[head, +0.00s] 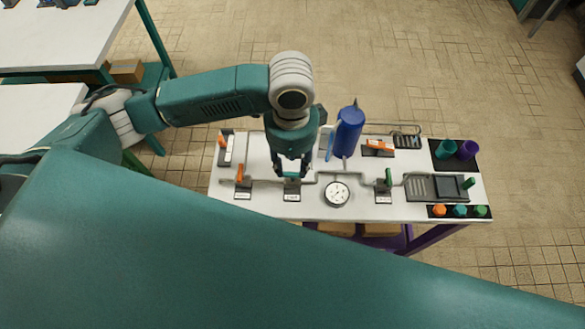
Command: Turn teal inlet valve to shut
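My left gripper (291,171) points down over the pipe panel on the white table, its two dark fingertips apart. Directly below it is a small black valve base with a white label (292,197), on the grey pipe between an orange-handled valve (240,175) and the round gauge (337,194). A green-handled valve (388,179) stands to the right of the gauge. My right gripper is not in view.
A blue cylinder (348,131) stands close to the right of my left gripper. More orange handles (379,146) sit at the back. Teal (446,148) and purple (468,149) cups stand at the right end. Several coloured knobs (460,211) line the front right edge.

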